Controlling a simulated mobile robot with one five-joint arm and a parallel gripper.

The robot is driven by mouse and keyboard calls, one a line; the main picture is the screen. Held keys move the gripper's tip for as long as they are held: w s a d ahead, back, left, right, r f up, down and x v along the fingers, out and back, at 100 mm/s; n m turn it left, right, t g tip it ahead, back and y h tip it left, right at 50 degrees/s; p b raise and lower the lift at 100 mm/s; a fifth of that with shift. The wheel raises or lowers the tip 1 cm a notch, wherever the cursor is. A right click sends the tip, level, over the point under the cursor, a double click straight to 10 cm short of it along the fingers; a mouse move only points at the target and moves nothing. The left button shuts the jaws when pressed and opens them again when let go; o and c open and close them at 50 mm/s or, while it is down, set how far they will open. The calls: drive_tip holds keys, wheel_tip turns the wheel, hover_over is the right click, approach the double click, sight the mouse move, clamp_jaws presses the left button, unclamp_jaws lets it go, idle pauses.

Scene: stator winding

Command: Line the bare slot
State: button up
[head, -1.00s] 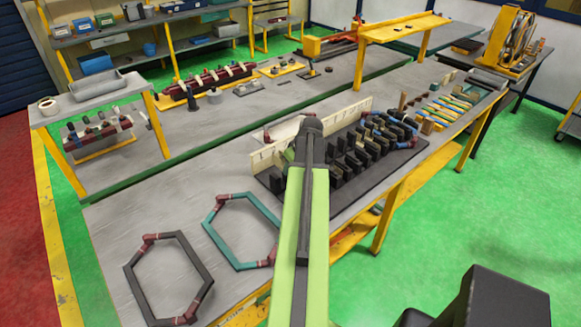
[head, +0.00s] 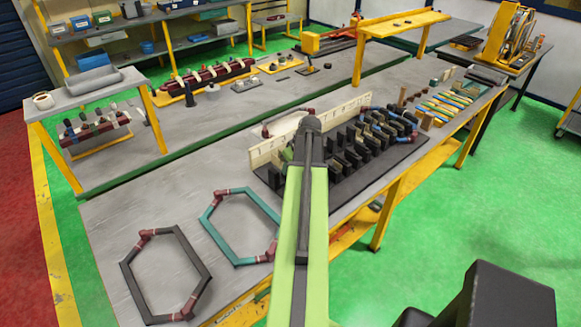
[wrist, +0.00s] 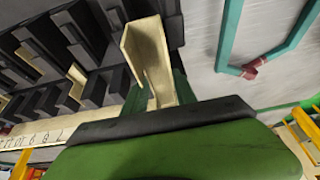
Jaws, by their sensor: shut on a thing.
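My gripper (wrist: 160,88) is shut on a cream, folded slot liner (wrist: 147,50), which stands up between the green fingers in the wrist view. The stator block with rows of black teeth (wrist: 85,35) lies to the left of and behind the liner, and the liner looks apart from the slots. Cream strips (wrist: 76,74) show in some gaps between teeth. In the head view the block (head: 330,190) lies on the bench, partly behind my arm, which hides most of my gripper. I cannot tell which slot is bare.
A numbered cream strip (head: 267,152) stands along the block's far left edge. A teal hexagonal coil (head: 206,222) and a black one (head: 133,280) lie on the bench at the left. Blue and black coils (head: 390,125) lie at the block's right end. Small parts (head: 455,103) lie beyond.

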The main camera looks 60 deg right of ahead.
drive_tip(key=shift+f, duration=0.3)
drive_tip(key=shift+f+b, duration=2.6)
drive_tip(key=shift+b, duration=0.25)
drive_tip(key=shift+f, duration=0.1)
drive_tip(key=o, duration=1.1)
drive_tip(key=shift+c, duration=0.2)
drive_tip(key=shift+r+p, duration=0.75)
drive_tip(key=shift+r, duration=0.1)
